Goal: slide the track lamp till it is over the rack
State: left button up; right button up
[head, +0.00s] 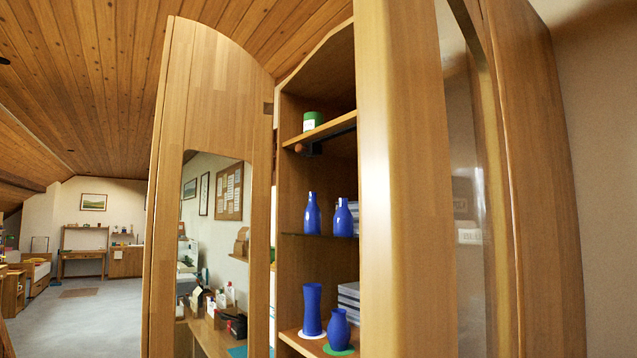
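A tall wooden cabinet (375,180) stands close in front of me with a door open. Under its upper shelf runs a dark rail (335,129). A small dark block (314,150) with an orange-brown round end (299,147) hangs at the rail's near left end; this looks like the track lamp, but it is small and I cannot be sure. I cannot pick out the rack; the cabinet's right side is hidden behind the thick wooden front edge. Neither of my grippers is in view.
The shelves hold a green-and-white tin (312,121), blue bottles (312,214), blue vases (312,310) and grey stacked items (348,299). The open door (212,90) has a glass or mirror panel. Open floor (75,318) lies at left.

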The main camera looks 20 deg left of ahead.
aim_at(312, 150)
jog(key=z, duration=0.05)
jog(key=k, duration=1)
jog(key=u, duration=1.9)
jog(key=i, duration=1.9)
jog(key=z, duration=2.9)
